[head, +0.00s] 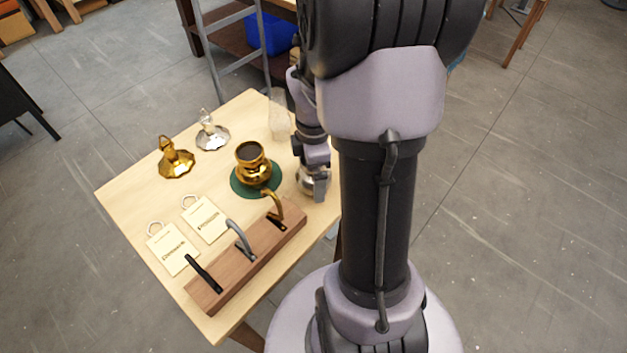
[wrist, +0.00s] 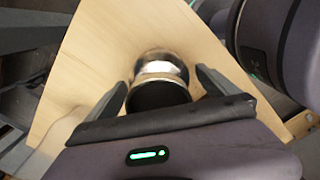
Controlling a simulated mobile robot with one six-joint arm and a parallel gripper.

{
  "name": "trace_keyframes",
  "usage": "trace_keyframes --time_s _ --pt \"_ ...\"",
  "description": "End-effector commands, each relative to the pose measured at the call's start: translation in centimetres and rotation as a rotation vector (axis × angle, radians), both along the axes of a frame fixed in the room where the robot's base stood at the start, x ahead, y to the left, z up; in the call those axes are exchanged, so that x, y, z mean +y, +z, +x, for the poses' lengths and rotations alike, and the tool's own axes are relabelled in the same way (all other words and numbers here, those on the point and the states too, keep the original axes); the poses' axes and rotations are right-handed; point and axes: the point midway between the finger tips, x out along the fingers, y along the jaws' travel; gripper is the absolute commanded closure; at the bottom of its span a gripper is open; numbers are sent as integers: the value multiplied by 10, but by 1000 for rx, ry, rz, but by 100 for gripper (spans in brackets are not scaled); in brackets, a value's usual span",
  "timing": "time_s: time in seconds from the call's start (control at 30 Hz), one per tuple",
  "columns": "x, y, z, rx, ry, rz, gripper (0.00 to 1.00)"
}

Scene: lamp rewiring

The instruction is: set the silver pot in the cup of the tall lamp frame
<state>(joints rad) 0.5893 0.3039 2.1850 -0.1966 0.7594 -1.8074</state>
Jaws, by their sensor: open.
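The silver pot (head: 305,183) stands at the right side of the table, partly hidden behind my gripper (head: 320,186) in the head view. In the wrist view the silver pot (wrist: 162,68) shows a shiny rounded body and a dark round opening. My gripper's two fingers (wrist: 158,90) are open, one on each side of the pot. I cannot tell whether they touch it. I cannot make out the tall lamp frame or its cup in either view.
A gold pot (head: 251,164) stands on a green mat (head: 238,187). A wooden block (head: 250,262) with three handles lies along the front edge.

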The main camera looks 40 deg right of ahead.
Motion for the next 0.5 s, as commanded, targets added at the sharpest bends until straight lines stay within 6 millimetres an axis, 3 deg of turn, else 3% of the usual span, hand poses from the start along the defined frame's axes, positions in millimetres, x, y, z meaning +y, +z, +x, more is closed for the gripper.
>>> trace_keyframes --time_s 0.03,0.23,0.5 --pt "0 -12 0 1 0 1 1" --pt "-1 -9 0 -1 0 -1 3" --pt "-1 -9 0 -1 -1 -1 56"
